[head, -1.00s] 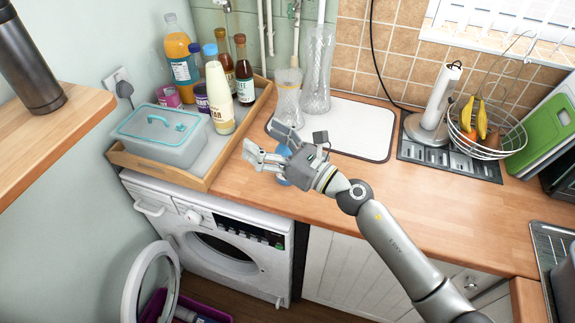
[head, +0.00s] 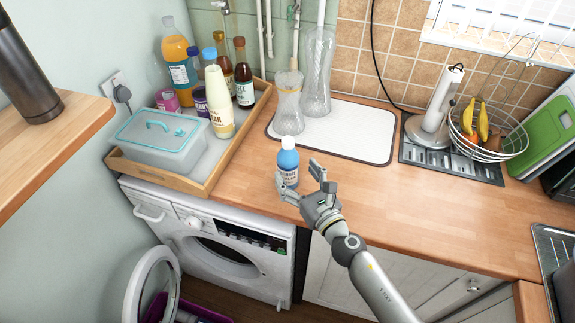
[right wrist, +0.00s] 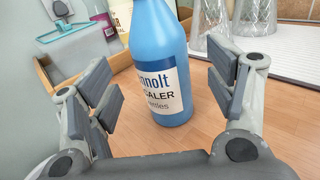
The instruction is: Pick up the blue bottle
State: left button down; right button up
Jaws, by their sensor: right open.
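The blue bottle (head: 288,163) has a white cap and a white label and stands upright on the wooden counter in the head view. My right gripper (head: 300,178) is open just in front of it, with its fingers pointing at the bottle. In the right wrist view the bottle (right wrist: 160,65) stands ahead between the spread fingers of the gripper (right wrist: 165,92), with a gap on both sides; its top is cut off by the picture edge. My left gripper does not show.
A wooden tray (head: 238,140) with several bottles and a lidded box (head: 160,138) is left of the blue bottle. The counter to the right (head: 430,205) is clear.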

aim_at(293, 169)
jog(key=shift+x, duration=2.7)
jog(key=shift+s+d, duration=0.1)
jog(key=c, duration=1.3)
jog(key=shift+c, duration=0.9)
jog(key=shift+r, duration=0.1)
